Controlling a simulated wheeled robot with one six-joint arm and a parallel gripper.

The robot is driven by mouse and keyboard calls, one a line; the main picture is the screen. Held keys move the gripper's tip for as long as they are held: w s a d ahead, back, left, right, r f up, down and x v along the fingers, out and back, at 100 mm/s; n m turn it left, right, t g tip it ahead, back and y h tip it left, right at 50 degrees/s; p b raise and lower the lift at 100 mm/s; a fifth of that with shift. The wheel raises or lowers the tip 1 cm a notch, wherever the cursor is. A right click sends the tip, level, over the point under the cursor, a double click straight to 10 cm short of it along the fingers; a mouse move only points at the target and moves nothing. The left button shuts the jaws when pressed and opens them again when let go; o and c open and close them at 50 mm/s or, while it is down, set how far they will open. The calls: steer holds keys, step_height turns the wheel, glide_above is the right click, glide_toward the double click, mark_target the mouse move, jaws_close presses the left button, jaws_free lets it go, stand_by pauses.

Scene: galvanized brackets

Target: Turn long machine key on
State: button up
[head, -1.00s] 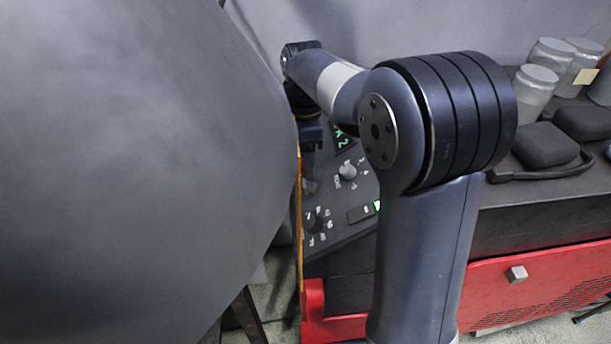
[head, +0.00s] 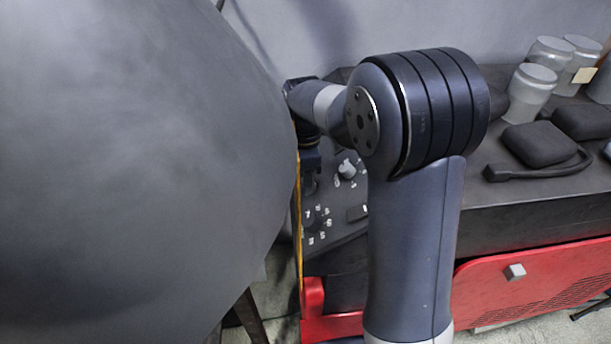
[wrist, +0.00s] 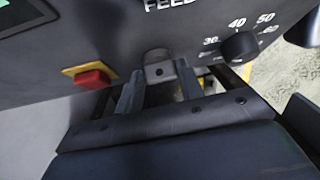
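The wrist view shows a grey block-like part (wrist: 158,66) on the dark panel, below the word FEED; I cannot tell for sure whether it is the long machine key. My gripper (wrist: 161,80) has its two fingers apart, one on each side of this part. A small gap seems to show, and contact cannot be made out. In the head view my gripper (head: 309,180) is a small dark shape in front of the control panel (head: 335,250), partly behind the large grey surface at left. My arm hides much of the panel.
A red button on a yellow plate (wrist: 90,77) is left of my gripper, and a black numbered dial (wrist: 239,46) is right. A light knob (head: 347,170) is on the panel. Clear jars (head: 530,90) and black cases (head: 540,145) stand at right, above a red front (head: 540,285).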

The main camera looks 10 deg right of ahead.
steer(key=c, duration=0.5)
steer(key=shift+f+m+b, duration=0.15)
steer(key=shift+m+b, duration=0.15)
steer(key=shift+b, duration=0.3)
steer(key=shift+s+m+t, duration=0.1)
steer(key=shift+m+t, duration=0.3)
steer(key=shift+t, duration=0.1)
steer(key=o, duration=1)
steer(key=shift+c, duration=0.2)
step_height(320, 180, up, 11)
steer(key=shift+b, duration=0.45)
